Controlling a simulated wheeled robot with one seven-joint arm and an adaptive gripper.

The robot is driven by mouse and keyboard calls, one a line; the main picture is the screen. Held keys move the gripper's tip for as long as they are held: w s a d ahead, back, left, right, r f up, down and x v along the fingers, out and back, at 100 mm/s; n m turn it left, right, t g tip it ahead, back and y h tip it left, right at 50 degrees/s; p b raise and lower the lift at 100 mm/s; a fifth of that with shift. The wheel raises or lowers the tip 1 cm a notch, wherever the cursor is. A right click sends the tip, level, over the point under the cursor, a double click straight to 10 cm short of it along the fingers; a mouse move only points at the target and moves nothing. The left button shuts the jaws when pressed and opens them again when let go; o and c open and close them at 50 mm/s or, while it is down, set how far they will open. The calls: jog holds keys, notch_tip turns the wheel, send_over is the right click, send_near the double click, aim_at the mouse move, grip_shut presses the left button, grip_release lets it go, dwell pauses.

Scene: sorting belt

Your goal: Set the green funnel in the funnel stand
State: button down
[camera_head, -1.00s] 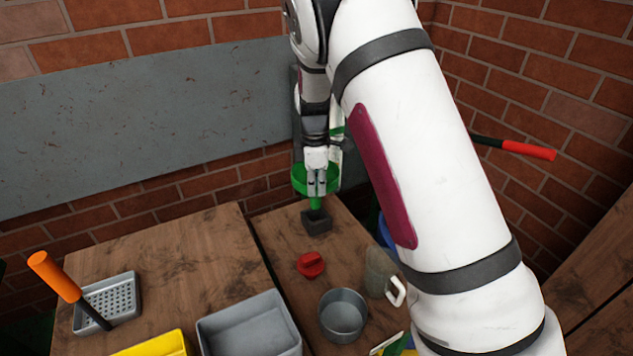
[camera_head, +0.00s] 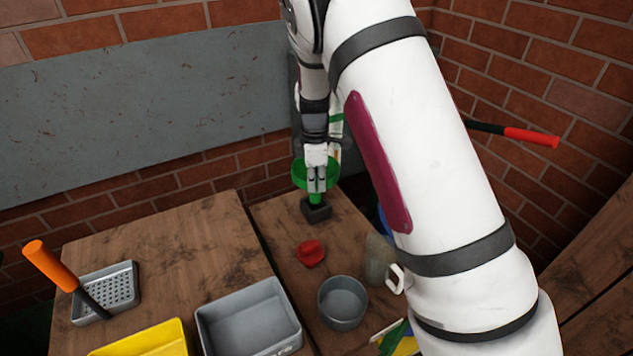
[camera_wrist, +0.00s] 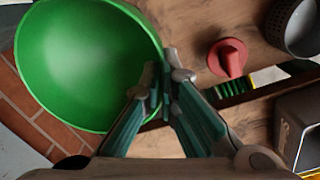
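The green funnel (camera_head: 301,175) is upright at the back of the right-hand table, its wide bowl facing up. My gripper (camera_head: 316,188) is at the bowl's near wall, and its fingers are closed together on the rim. The wrist view also shows the green bowl (camera_wrist: 85,65) with the fingertips (camera_wrist: 167,80) at its edge. The dark funnel stand (camera_head: 316,211) is a small block directly below. The funnel's spout meets the stand's top in the head view; how deep it sits inside is hidden. The stand does not show in the wrist view.
A red knob-like part (camera_head: 310,253), a grey round cup (camera_head: 342,303) and a clear jug (camera_head: 380,262) stand nearer on the same table. A grey bin (camera_head: 205,330), a yellow bin (camera_head: 180,343) and a perforated tray (camera_head: 128,283) are on the left table. A brick wall is behind.

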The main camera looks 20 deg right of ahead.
jog(key=shift+f, duration=0.1)
jog(key=shift+f+b, duration=0.45)
jog(key=shift+f, duration=0.7)
jog(key=shift+f+b, duration=0.35)
jog(key=shift+f, duration=0.55)
jog(key=shift+f+b, duration=0.4)
jog(key=shift+f, duration=0.5)
dwell(0.8)
jog(key=c, duration=1.7)
grip_release()
jog(key=c, duration=0.5)
jog(key=shift+o, duration=0.2)
